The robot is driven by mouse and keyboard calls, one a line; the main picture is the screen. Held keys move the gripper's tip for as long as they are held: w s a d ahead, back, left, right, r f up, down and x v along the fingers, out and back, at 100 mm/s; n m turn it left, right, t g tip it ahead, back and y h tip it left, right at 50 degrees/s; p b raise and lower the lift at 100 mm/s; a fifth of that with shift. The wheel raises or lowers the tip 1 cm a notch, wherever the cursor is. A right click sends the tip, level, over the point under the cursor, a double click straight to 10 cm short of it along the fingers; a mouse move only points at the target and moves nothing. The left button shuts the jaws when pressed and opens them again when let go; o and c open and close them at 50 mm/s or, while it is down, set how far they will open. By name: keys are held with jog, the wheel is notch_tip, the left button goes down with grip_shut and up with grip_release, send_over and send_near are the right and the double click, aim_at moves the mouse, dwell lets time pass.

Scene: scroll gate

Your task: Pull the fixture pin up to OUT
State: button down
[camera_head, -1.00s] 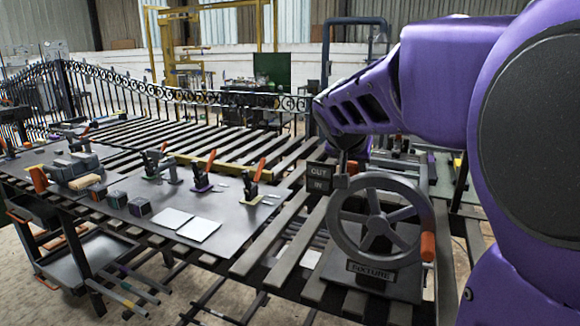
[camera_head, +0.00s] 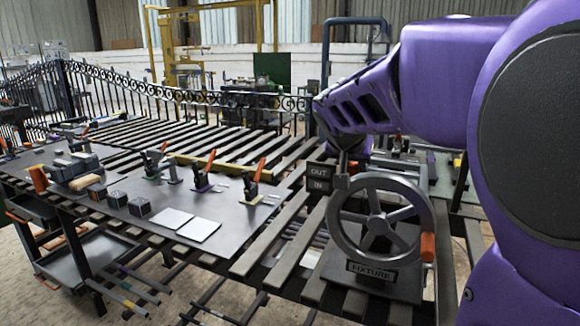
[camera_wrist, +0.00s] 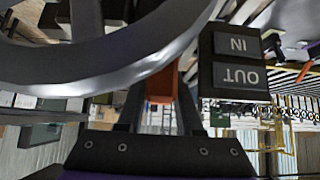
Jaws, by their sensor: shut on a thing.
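The fixture has a grey handwheel (camera_head: 380,222) with an orange knob (camera_head: 428,246) and a plate reading FIXTURE (camera_head: 372,272). A dark sign (camera_head: 319,177) at its upper left reads OUT above IN. In the wrist view the sign (camera_wrist: 235,60) appears upside down, at the right. My gripper (camera_wrist: 160,100) is shut on an orange piece (camera_wrist: 160,86), apparently the pin's grip, just beside the wheel rim. The rim hides part of the fingers and the piece. In the head view my arm and the wheel largely hide the grip, so the pin's height cannot be told.
The wheel rim (camera_wrist: 120,78) passes very close to my fingers. A dark worktable (camera_head: 230,222) with clamps, blocks and two pale tiles (camera_head: 185,223) lies left of the fixture. Slatted bars (camera_head: 270,240) run between them. An ornamental gate (camera_head: 190,95) stands behind.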

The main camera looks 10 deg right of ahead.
jog(key=shift+w+r+p, duration=0.1)
jog(key=shift+r+p, duration=0.6)
jog(key=shift+r, duration=1.15)
jog(key=c, duration=0.6)
grip_release()
jog(key=shift+o, duration=0.2)
jog(key=shift+f, duration=0.1)
